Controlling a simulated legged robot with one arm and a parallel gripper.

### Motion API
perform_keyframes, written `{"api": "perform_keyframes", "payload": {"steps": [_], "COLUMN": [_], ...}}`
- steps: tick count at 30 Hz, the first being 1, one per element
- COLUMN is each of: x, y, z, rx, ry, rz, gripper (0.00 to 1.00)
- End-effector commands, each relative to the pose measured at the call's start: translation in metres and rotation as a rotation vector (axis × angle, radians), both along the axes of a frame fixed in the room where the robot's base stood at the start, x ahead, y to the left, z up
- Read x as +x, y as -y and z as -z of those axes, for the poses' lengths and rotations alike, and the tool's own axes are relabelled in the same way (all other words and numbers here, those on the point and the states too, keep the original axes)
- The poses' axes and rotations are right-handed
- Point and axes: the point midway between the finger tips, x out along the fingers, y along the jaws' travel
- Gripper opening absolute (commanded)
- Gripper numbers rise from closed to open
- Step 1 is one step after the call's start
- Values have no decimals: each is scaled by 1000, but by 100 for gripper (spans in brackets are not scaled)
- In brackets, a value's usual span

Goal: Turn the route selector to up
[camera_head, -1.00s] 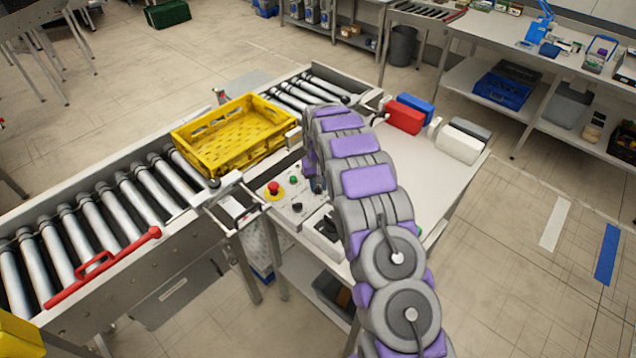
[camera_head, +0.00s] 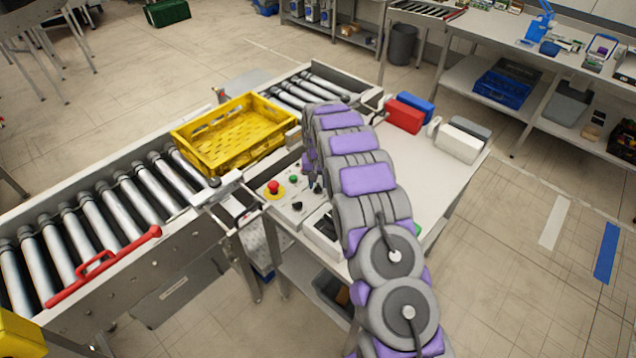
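The control panel (camera_head: 283,206) sits on the near left corner of the white table, beside the conveyor. It carries a red mushroom button on a yellow base (camera_head: 274,188), a green button (camera_head: 293,180) and a small black knob (camera_head: 297,206). Another small dark part (camera_head: 318,188) shows at the arm's left edge. I cannot tell which of these is the route selector or which way it points. My purple and grey arm reaches over the panel and bends down at its far end. My gripper is hidden behind the arm links, so its fingers and any contact do not show.
A yellow crate (camera_head: 233,137) sits on the roller conveyor (camera_head: 120,200) left of the arm. A red lever (camera_head: 105,265) lies along the conveyor's near rail. Red (camera_head: 403,116), blue and white boxes stand at the table's back.

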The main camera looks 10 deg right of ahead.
Motion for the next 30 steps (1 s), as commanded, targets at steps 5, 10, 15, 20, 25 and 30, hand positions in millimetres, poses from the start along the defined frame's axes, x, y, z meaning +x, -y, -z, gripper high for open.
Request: {"api": "perform_keyframes", "payload": {"steps": [5,10,15,20,25,30], "x": [-1,-2,-1,-1,0,0], "y": [0,0,0,0,0,-1], "z": [2,-2,-25,-59,-99,-133], "rx": [0,0,-1,0,-1,0], "ry": [-6,-6,-3,-5,-3,-4], "rz": [0,0,-1,-1,-1,-1], "gripper": [37,37,37,37,37,37]}}
